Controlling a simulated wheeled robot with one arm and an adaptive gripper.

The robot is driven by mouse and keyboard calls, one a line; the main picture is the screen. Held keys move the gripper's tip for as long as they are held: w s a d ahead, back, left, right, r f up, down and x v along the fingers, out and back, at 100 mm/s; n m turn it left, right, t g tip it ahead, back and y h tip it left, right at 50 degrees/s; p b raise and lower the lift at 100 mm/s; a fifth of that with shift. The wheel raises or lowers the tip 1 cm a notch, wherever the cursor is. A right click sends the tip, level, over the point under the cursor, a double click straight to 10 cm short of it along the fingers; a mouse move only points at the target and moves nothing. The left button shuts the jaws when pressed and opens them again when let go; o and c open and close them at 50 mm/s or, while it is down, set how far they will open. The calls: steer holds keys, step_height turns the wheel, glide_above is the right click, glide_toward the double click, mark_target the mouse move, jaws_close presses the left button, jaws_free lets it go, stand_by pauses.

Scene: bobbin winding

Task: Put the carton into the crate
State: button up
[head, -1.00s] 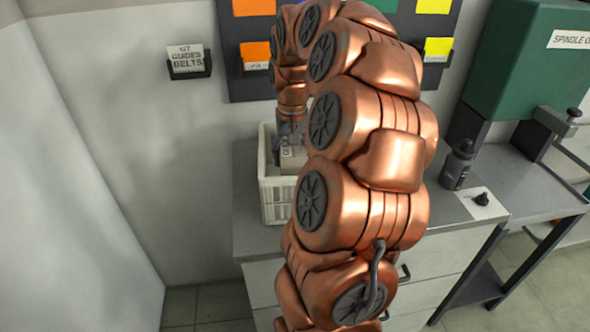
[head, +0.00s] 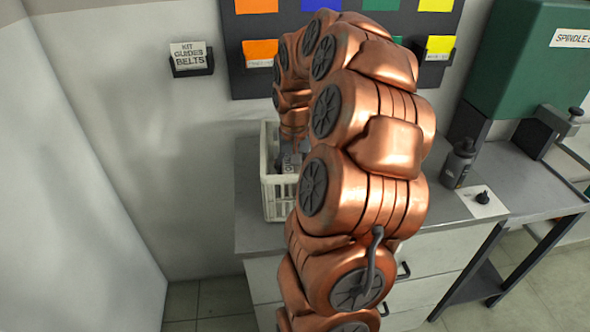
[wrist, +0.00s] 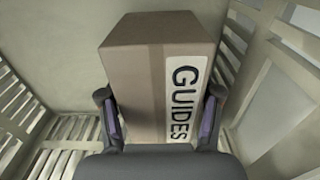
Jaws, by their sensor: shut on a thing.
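The carton (wrist: 140,65) is a brown box with a white "GUIDES" label. In the wrist view it is between the two fingers of my gripper (wrist: 162,118), which is shut on it. The slatted walls of the cream crate (wrist: 275,60) surround the carton on both sides. In the head view the crate (head: 276,200) stands on the grey worktop by the wall. My arm hides the crate's right side. I cannot tell whether the carton touches the crate floor.
A dark bottle (head: 458,163) and a black knob on a white card (head: 482,197) stand on the worktop (head: 258,238) to the right. A green machine (head: 535,65) is at the far right. A panel with coloured bins and a "KIT GUIDES BELTS" holder (head: 191,60) hang on the wall.

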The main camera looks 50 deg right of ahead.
steer(key=shift+f+b, duration=0.3)
steer(key=shift+f, duration=0.15)
steer(key=o, duration=1.4)
steer(key=shift+r, duration=0.15)
steer(key=shift+r+p, duration=0.55)
steer(key=shift+p, duration=0.1)
step_height(320, 180, up, 12)
steer(key=shift+f+b, duration=0.1)
steer(key=shift+b, duration=1.05)
steer(key=shift+d, duration=0.1)
